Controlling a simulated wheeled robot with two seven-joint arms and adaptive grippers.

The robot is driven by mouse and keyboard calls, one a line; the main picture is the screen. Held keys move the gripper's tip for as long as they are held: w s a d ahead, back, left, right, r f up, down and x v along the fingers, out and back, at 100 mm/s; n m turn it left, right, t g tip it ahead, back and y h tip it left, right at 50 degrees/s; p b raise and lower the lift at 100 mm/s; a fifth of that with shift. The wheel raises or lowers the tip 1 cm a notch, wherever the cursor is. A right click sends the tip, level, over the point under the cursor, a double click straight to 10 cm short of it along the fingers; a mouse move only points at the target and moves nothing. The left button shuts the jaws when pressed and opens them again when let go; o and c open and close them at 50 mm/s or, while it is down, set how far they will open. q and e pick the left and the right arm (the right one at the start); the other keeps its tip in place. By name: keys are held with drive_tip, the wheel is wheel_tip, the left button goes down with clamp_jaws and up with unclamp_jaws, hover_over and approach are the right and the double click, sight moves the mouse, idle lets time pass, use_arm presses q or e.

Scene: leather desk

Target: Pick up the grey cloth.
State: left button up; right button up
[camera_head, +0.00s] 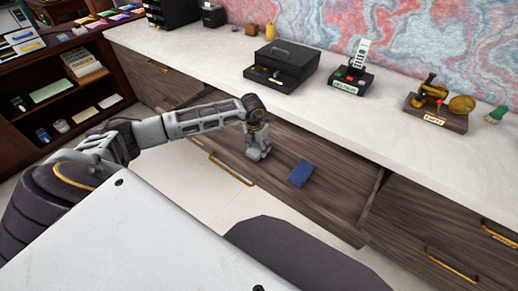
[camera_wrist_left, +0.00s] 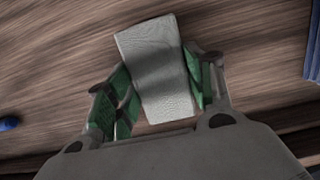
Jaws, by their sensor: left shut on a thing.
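In the left wrist view a light grey cloth (camera_wrist_left: 158,70), a flat rectangular piece, lies between the green-padded fingers of my left gripper (camera_wrist_left: 160,90). The fingers are shut on it from both sides, and its far end sticks out beyond them. Dark wood grain shows behind the cloth. In the head view my left gripper (camera_head: 259,152) points down into the open wooden drawer (camera_head: 330,188). The cloth cannot be made out there, as the gripper hides it. I cannot tell whether the cloth still touches the drawer bottom. My right gripper is not in view.
A dark blue item (camera_head: 301,173) lies in the drawer right of my gripper, and a blue edge (camera_wrist_left: 313,50) shows in the wrist view. A black cash box (camera_head: 281,66), a card machine (camera_head: 347,83) and a brass device (camera_head: 437,105) stand on the white counter above.

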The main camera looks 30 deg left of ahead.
use_arm(q)
drive_tip(key=shift+r, duration=0.1)
drive_tip(key=shift+r, duration=0.5)
wheel_tip(320, 180, up, 8)
drive_tip(key=shift+f+p, duration=0.15)
drive_tip(key=shift+p, duration=0.4)
drive_tip(key=shift+r, duration=0.55)
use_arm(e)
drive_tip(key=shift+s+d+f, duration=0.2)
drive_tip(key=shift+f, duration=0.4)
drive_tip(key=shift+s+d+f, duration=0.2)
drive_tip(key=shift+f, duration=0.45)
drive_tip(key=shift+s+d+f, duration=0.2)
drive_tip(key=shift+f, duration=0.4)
use_arm(q)
drive_tip(key=o, duration=0.4)
drive_tip(key=shift+c, duration=1.6)
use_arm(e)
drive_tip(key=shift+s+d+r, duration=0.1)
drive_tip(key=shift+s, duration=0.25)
